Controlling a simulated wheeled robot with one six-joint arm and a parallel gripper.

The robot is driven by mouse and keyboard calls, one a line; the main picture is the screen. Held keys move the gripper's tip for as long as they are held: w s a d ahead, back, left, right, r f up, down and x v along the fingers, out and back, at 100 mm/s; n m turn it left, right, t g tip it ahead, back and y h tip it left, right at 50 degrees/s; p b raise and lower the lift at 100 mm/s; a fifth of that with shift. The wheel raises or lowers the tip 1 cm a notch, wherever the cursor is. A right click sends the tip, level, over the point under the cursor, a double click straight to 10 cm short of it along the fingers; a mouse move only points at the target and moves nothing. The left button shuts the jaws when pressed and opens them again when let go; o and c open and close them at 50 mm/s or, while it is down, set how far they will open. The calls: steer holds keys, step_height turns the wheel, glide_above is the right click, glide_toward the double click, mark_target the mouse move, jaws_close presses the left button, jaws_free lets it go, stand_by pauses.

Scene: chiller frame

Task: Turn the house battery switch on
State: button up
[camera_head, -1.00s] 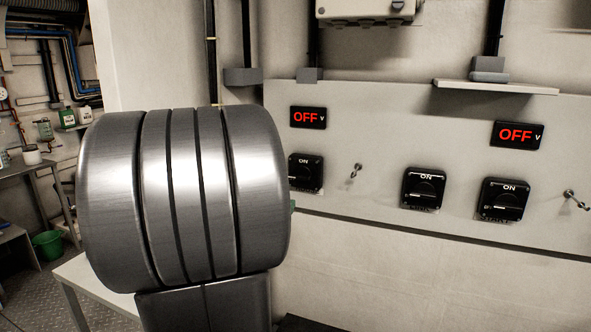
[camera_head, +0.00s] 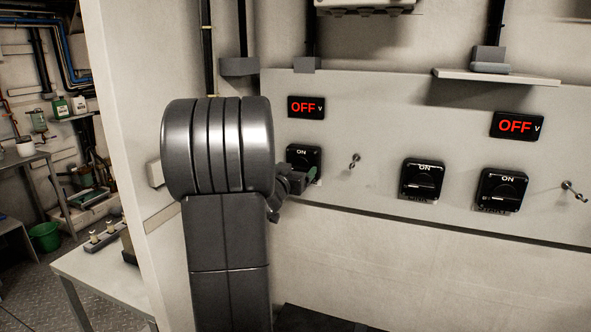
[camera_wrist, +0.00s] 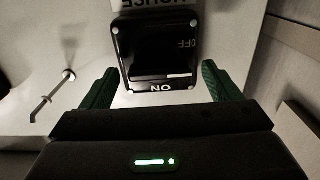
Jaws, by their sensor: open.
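The house battery switch (camera_wrist: 158,48) is a black square plate with a dark handle, ON and OFF marks and a label reading HOUSE, all upside down in the wrist view. Its handle appears to lie crosswise, with a pale line on its right part, on the side of the OFF mark. In the head view this is the leftmost switch (camera_head: 303,156), partly hidden by my gripper. My gripper (camera_wrist: 159,72) is open and empty, its green fingers on either side of the switch's ON edge. Contact cannot be told. In the head view my gripper (camera_head: 302,178) is at the switch's lower part.
Two similar black switches (camera_head: 423,179) (camera_head: 502,190) sit further right on the panel (camera_head: 380,130). A metal key-like lever (camera_head: 354,161) sticks out beside the house switch, also in the wrist view (camera_wrist: 52,94). A red OFF display (camera_head: 306,107) is above. A bench (camera_head: 85,265) stands left.

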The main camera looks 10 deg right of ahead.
steer(key=shift+w+d, duration=0.25)
steer(key=shift+w, duration=0.05)
steer(key=c, duration=1)
